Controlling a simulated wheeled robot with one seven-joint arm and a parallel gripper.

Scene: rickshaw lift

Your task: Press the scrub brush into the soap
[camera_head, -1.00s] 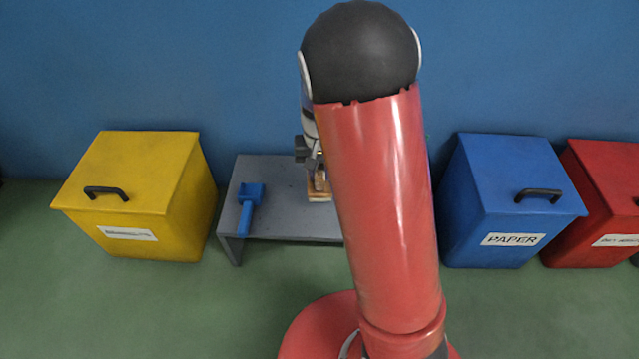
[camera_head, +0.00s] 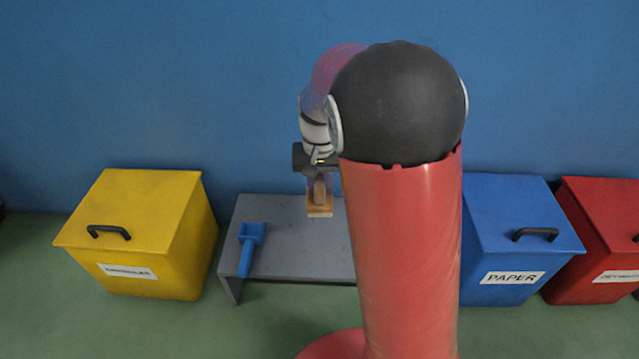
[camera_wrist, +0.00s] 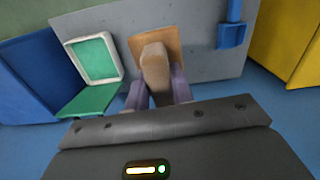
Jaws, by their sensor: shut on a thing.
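My gripper (camera_head: 318,182) is shut on the scrub brush (camera_head: 320,211), a tan wooden block with an upright handle. In the wrist view the brush (camera_wrist: 172,42) hangs below the fingers, with its handle between them. The brush appears to be above the grey table, but its exact height cannot be told. In the wrist view, a white-rimmed dish with a green inside (camera_wrist: 95,58), likely the soap, lies on the table to the left of the brush, apart from it. A green flap or lid (camera_wrist: 90,102) adjoins it. My arm hides this dish in the head view.
A blue dustpan (camera_head: 249,246) lies on the left part of the grey table (camera_head: 290,262). A yellow bin (camera_head: 150,240) stands left of the table. A blue PAPER bin (camera_head: 515,235) and a red bin (camera_head: 605,225) stand to the right. The blue wall is behind.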

